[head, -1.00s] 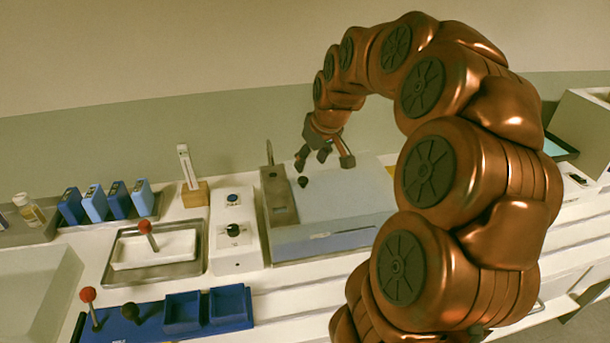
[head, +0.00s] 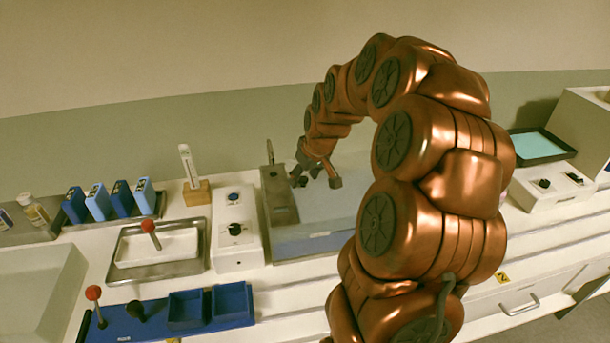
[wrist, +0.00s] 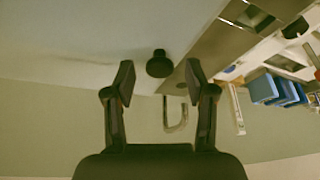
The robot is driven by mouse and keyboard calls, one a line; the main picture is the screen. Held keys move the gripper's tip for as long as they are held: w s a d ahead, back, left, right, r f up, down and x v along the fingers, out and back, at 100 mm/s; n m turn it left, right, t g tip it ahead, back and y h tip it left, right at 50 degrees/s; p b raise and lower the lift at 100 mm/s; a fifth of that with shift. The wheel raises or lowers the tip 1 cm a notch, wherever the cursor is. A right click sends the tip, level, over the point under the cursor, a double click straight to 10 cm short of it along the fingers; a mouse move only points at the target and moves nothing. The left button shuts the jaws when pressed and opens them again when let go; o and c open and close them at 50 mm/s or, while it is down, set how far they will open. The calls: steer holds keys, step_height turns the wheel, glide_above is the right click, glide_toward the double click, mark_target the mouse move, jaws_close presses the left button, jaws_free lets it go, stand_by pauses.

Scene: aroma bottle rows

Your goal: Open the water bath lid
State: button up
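The water bath (head: 281,197) stands mid-bench, with a steel strip at its left end. Its pale lid (head: 345,195) lies flat over the blue-grey body, partly hidden by my arm. A small black lid knob (wrist: 160,64) sits near the strip. My gripper (head: 316,176) is low over the left part of the lid, fingers pointing down. In the wrist view my gripper (wrist: 161,85) is open, with one finger on each side of the knob. The knob shows in the gap, just beyond the fingertips, and I see no contact. In the head view the fingers largely cover it.
A white control box (head: 236,230) stands close left of the bath. An upright rod (head: 270,152) rises at the bath's back left corner. A white instrument on a wooden block (head: 196,191), blue bottles (head: 97,203) and a steel tray (head: 160,270) lie further left.

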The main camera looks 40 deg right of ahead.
jaws_close()
stand_by(0.3)
steer(key=shift+d+r, duration=0.1)
